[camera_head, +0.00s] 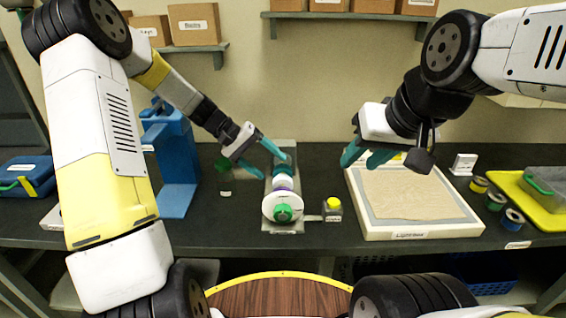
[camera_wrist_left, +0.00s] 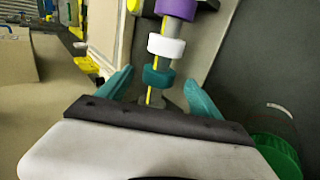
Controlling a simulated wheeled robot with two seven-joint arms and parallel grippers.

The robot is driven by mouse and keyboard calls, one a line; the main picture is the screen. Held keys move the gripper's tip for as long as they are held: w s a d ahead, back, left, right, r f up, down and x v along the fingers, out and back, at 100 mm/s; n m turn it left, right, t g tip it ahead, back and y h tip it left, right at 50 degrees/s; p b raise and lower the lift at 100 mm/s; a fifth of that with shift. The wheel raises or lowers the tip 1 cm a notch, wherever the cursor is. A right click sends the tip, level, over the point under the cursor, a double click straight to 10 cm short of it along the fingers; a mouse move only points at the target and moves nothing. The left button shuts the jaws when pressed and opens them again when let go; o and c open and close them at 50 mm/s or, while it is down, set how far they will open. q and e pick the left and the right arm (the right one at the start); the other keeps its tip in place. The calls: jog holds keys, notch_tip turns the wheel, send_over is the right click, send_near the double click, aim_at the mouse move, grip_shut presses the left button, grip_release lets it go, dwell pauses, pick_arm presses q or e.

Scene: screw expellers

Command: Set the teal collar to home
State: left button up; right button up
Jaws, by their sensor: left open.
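The screw expeller (camera_head: 297,160) stands on the dark bench, its shaft running away from me. In the left wrist view, the teal collar (camera_wrist_left: 158,76) is on the shaft beside a white collar (camera_wrist_left: 166,46), with a purple collar (camera_wrist_left: 177,9) beyond that. The teal collar also shows in the head view (camera_head: 281,168), near the far end. My left gripper (camera_head: 273,167) is open, its fingers on either side of the shaft around the teal collar; I cannot tell whether they touch it. My right gripper (camera_head: 358,163) is open and empty above the light box.
A white disc with a green hub (camera_head: 283,213) is at the expeller's near end. A yellow-topped block (camera_head: 333,206) stands right of it. The light box (camera_head: 430,231) is further right, a blue stand (camera_head: 178,170) to the left. Spools (camera_head: 496,200) and a yellow tray (camera_head: 520,197) are far right.

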aim_at(276, 171)
pick_arm(q)
jog(key=x, duration=0.6)
jog(key=shift+f, duration=0.1)
jog(key=shift+c, duration=0.4)
